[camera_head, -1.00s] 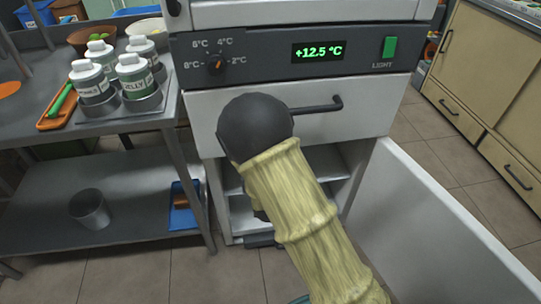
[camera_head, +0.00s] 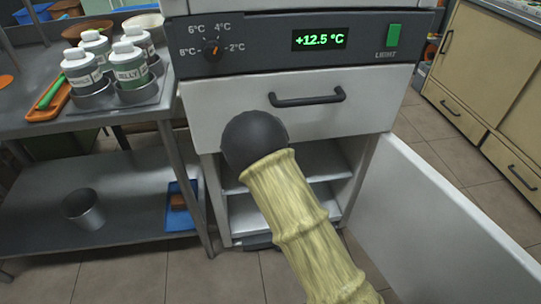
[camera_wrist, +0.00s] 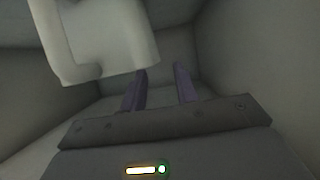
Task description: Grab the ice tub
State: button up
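In the wrist view, a pale, smooth thing with a bent, handle-like side (camera_wrist: 105,45) hangs at the upper left. It may be the ice tub, but only part of it shows. My gripper (camera_wrist: 160,85) is open, its two dark fingers apart with nothing between them. It is inside a pale, box-like space, and the pale thing is up and left of the fingers. In the head view my gripper is hidden behind my arm, and no tub can be made out.
A white fridge cabinet (camera_head: 360,110) has its lower door (camera_head: 430,225) open to the right, with shelves (camera_head: 325,165) inside. A closed drawer with a dark handle (camera_head: 308,98) is above. A metal table (camera_head: 25,122) with labelled bottles (camera_head: 130,65) stands left.

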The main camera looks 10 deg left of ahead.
jog(key=b+x, duration=0.2)
jog(key=x, duration=0.1)
jog(key=b+x, duration=0.1)
jog(key=shift+w+d+f, duration=0.25)
jog(key=shift+w+f, duration=0.05)
jog(key=shift+w, duration=0.05)
jog(key=shift+w+a, duration=0.1)
jog(key=shift+w, duration=0.2)
grip_shut()
dwell(1.3)
jog(key=shift+r, duration=0.1)
